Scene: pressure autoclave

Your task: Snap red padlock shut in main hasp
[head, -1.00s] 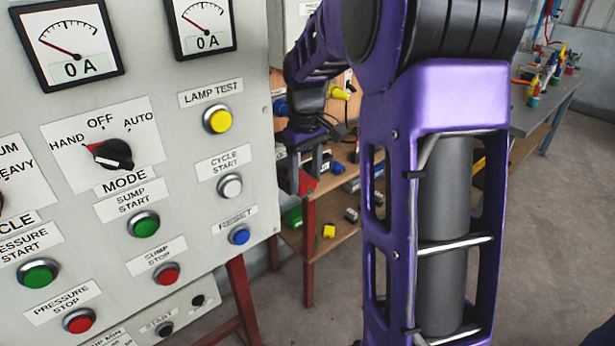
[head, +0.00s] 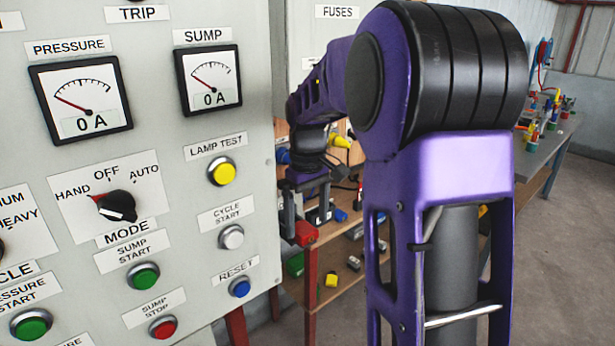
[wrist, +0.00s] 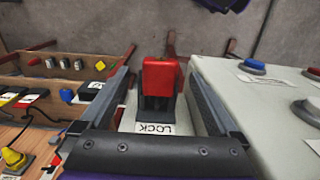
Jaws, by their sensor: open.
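A red block (wrist: 160,78), which looks like the body of the red padlock, shows in the middle of the wrist view. It has dark parts below it and a LOCK label (wrist: 155,128) nearer the camera. My gripper (wrist: 160,72) is open, with one finger on each side of the red block; I cannot tell whether either finger touches it. In the head view my gripper (head: 306,212) points down beyond the panel's right edge, with a small red patch (head: 304,232) at its fingers. The hasp and the shackle's state cannot be made out.
The grey control panel (head: 185,120) with buttons and knobs fills the left of the head view. A pale box with buttons (wrist: 250,105) stands close right of my gripper in the wrist view. A wooden shelf (head: 335,290) with small parts lies behind the arm.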

